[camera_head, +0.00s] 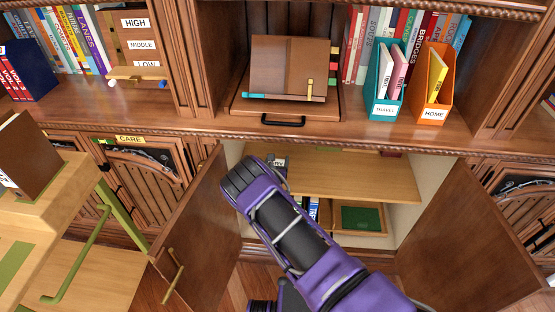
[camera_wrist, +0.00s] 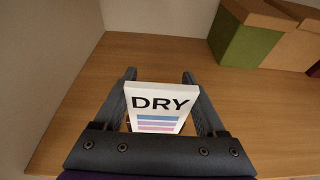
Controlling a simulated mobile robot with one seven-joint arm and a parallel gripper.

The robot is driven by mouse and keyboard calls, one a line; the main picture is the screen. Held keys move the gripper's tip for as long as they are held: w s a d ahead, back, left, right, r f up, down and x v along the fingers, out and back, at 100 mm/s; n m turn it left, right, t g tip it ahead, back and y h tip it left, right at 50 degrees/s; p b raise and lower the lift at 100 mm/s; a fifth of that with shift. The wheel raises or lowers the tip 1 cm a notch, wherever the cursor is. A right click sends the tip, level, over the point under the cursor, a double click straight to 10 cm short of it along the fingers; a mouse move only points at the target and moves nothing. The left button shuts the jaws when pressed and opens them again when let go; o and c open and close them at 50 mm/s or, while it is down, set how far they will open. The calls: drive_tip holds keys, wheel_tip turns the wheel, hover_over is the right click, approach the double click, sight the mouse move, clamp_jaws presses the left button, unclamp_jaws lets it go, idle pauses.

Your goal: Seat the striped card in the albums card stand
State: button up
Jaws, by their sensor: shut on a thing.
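The striped card (camera_wrist: 160,108) is white, reads DRY and has blue, pink and purple stripes. In the wrist view it stands between the fingers of my gripper (camera_wrist: 159,76), which is shut on it. Beyond it lies a bare wooden shelf (camera_wrist: 165,55). In the head view my purple arm reaches into the open cabinet and hides much of its left side. I cannot pick out the albums card stand in either view.
A green and brown box (camera_wrist: 245,40) stands at the back right of the shelf. The cabinet's left door (camera_head: 195,225) and right door (camera_head: 465,240) stand open on both sides of my arm. A green-bottomed tray (camera_head: 362,218) sits below the cabinet shelf (camera_head: 345,178). A wooden cart (camera_head: 50,195) is at left.

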drive_tip(key=shift+f, duration=1.2)
drive_tip(key=o, duration=1.2)
drive_tip(key=shift+o, duration=0.2)
drive_tip(key=d+p+v, duration=0.1)
drive_tip(key=p+v, duration=0.3)
drive_tip(key=v, duration=1.3)
drive_tip(key=shift+s+a, duration=0.2)
drive_tip(key=shift+a, duration=0.3)
drive_tip(key=shift+r, duration=0.1)
